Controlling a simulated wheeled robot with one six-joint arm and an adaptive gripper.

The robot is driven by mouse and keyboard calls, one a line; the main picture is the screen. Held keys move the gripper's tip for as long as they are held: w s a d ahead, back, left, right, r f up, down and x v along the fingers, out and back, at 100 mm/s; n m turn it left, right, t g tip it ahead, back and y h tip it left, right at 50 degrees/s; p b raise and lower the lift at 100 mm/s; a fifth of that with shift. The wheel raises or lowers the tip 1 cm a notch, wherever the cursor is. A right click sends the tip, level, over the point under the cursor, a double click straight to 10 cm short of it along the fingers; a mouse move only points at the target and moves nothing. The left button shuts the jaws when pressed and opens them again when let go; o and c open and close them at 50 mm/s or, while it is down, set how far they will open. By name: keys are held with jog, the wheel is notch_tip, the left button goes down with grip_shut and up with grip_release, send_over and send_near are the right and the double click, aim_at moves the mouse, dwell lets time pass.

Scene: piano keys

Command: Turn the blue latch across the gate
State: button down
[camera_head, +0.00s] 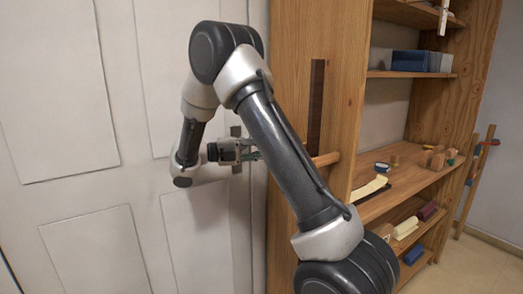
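My gripper (256,150) is at mid-height, in front of the white panelled door near the left side of the wooden shelf unit. It points right, and its fingertips are partly hidden behind my arm. I cannot tell whether it is open or shut, or whether it touches anything. Small dark pieces (236,131) show at the door's edge beside the gripper. I cannot make out a blue latch or a gate; my arm covers part of that area.
The white door (60,90) fills the left. The wooden shelf unit (290,60) has a dark vertical slot (316,105) and a wooden peg (326,159). Its shelves hold blue boxes (409,61), a small round blue-rimmed item (382,167) and wooden blocks (437,160). Floor shows at lower right.

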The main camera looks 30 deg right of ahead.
jog(key=c, duration=1.5)
grip_release()
jog(key=v, duration=1.2)
jog(key=shift+f, duration=0.1)
